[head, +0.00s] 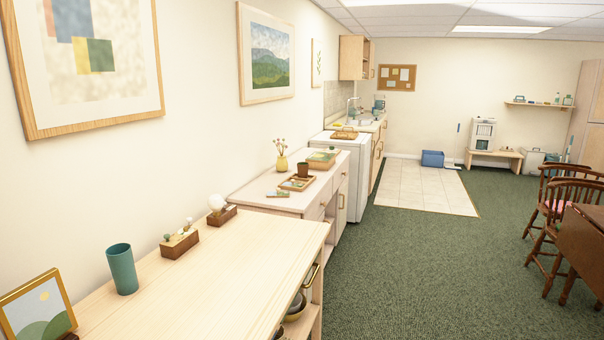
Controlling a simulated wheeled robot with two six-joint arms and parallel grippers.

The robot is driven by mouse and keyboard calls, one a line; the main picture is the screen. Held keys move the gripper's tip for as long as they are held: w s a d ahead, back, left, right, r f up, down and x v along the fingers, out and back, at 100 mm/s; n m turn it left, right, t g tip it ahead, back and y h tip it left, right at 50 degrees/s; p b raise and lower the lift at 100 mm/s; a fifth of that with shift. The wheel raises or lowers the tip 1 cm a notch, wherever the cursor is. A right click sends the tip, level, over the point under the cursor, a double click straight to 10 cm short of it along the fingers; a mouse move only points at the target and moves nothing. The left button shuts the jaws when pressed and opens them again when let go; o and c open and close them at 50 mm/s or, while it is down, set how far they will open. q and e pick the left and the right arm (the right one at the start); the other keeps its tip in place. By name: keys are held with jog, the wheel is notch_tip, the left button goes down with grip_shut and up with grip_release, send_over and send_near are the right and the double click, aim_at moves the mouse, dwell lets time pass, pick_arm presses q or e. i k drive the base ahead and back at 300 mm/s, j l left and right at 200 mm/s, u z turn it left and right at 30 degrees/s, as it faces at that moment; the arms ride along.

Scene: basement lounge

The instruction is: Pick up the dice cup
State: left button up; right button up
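A small dark brown cup (302,169), which looks like the dice cup, stands upright at the tray on the pale sideboard (255,194) along the left wall. It is small and far off, so its inside and any dice cannot be made out. The wooden tray (285,185) has small items in it that I cannot make out. A taller teal cup-like vessel (122,270) stands upright on the nearer wooden cabinet. Neither of my grippers is in view.
The near cabinet (240,265) also bears a picture frame (38,308), a small planter (179,242) and a globe lamp (217,203). A yellow vase (282,163) and a wooden box (323,158) share the sideboard. Green carpet (430,270) is clear; chairs (553,215) stand right.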

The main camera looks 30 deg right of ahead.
aim_at(303, 167)
jog(key=i+l+z, duration=0.4)
jog(key=l, duration=0.35)
jog(key=i+l+z, duration=0.4)
jog(key=l, duration=0.3)
jog(key=i+l+z, duration=0.55)
jog(key=i+z, duration=0.35)
jog(key=i, duration=1.35)
jog(key=i+u, duration=0.2)
jog(key=i, duration=0.35)
jog(key=i+l+u, duration=0.2)
jog(key=i, duration=0.35)
jog(key=i+l+u, duration=0.2)
jog(key=i, duration=0.4)
